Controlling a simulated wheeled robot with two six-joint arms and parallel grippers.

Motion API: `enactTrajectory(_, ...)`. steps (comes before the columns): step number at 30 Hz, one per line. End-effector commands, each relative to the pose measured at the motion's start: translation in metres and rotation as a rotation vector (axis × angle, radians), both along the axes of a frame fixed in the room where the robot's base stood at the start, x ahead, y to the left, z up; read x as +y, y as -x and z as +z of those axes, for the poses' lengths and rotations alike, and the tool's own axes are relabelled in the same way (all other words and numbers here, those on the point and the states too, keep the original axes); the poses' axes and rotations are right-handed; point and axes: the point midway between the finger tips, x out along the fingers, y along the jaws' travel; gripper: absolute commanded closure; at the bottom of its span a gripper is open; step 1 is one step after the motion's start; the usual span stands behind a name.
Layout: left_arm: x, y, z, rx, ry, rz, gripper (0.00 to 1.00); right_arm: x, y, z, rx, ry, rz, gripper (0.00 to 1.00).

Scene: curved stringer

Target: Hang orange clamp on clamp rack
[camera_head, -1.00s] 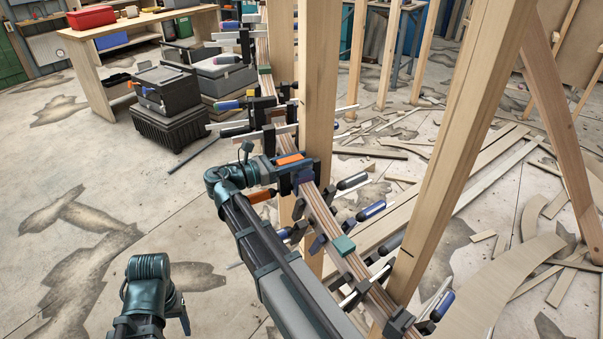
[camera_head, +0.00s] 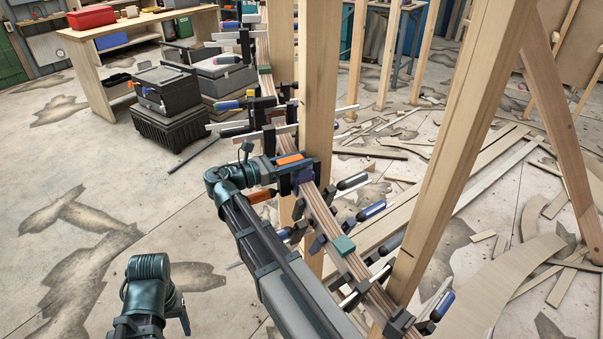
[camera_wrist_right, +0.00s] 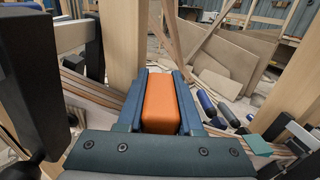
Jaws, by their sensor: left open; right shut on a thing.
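The orange clamp (camera_head: 290,159) is at the curved laminated stringer (camera_head: 318,208), beside a wooden post; an orange handle (camera_head: 262,196) sticks out just below my right gripper. My right gripper (camera_head: 293,167) is shut on the clamp's orange block, which also shows between the blue fingers in the right wrist view (camera_wrist_right: 160,103). Whether the clamp's jaws still touch the stringer is hidden. My left gripper (camera_head: 184,318) is low at the bottom left, open, empty and away from the stringer. I cannot pick out a clamp rack for certain.
Several other clamps with blue and dark handles (camera_head: 371,210) line the stringer, close to my right gripper. Wooden posts (camera_head: 318,90) stand beside it. Black cases (camera_head: 168,110) and a workbench (camera_head: 95,85) stand back left. Scrap boards lie right; the left floor is open.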

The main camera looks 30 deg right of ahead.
Motion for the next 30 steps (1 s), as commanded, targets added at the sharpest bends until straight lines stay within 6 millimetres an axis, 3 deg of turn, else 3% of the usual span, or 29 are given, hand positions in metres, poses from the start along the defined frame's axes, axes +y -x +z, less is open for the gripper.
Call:
enactTrajectory(11,0.000,0.000,0.007,0.000,0.000,0.000,0.34,0.000,0.000,0.007,0.000,0.001,0.000,1.00)
enactTrajectory(30,0.000,0.000,0.076,0.000,0.000,0.000,0.34,0.000,0.000,0.077,0.000,0.002,0.000,1.00)
